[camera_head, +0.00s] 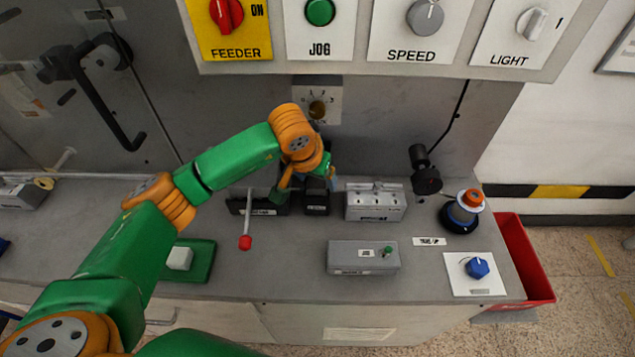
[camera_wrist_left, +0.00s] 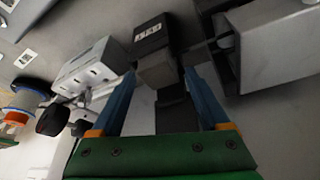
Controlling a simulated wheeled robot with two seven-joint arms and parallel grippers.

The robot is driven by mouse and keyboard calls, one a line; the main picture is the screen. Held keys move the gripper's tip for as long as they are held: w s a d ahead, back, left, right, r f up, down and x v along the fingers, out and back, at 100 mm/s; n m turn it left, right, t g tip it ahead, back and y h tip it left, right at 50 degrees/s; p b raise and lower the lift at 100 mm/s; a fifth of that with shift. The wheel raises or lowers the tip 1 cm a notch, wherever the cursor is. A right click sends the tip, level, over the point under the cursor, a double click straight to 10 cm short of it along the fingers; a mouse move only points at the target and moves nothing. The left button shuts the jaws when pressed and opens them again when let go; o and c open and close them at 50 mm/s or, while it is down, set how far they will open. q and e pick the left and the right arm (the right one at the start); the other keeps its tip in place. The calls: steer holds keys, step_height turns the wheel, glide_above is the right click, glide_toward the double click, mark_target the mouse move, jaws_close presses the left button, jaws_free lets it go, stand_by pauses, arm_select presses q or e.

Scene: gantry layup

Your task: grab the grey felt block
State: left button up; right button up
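My left gripper (camera_head: 311,182) is above the back of the bench, over a small black labelled holder (camera_head: 317,208). In the left wrist view its two blue fingers (camera_wrist_left: 165,78) are apart, with nothing clearly held between them. A dark grey block (camera_wrist_left: 157,72) shows between and beyond the fingertips, against the black holder (camera_wrist_left: 150,36); it looks like the grey felt block, but I cannot tell its material. In the head view the gripper hides it. I cannot tell whether the fingers touch it. My right gripper is in neither view.
A red-knobbed lever (camera_head: 246,242) stands left of the holder. A pale block sits on a green pad (camera_head: 203,262) further left. A light grey box (camera_head: 375,205) is close on the right, and a grey switch box (camera_head: 350,258) lies in front. A control panel (camera_head: 375,68) overhangs the back.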

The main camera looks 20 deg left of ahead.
arm_select(q)
steer(key=shift+s+r, duration=0.1)
steer(key=shift+s, duration=0.05)
steer(key=c, duration=1)
steer(key=shift+c, duration=0.2)
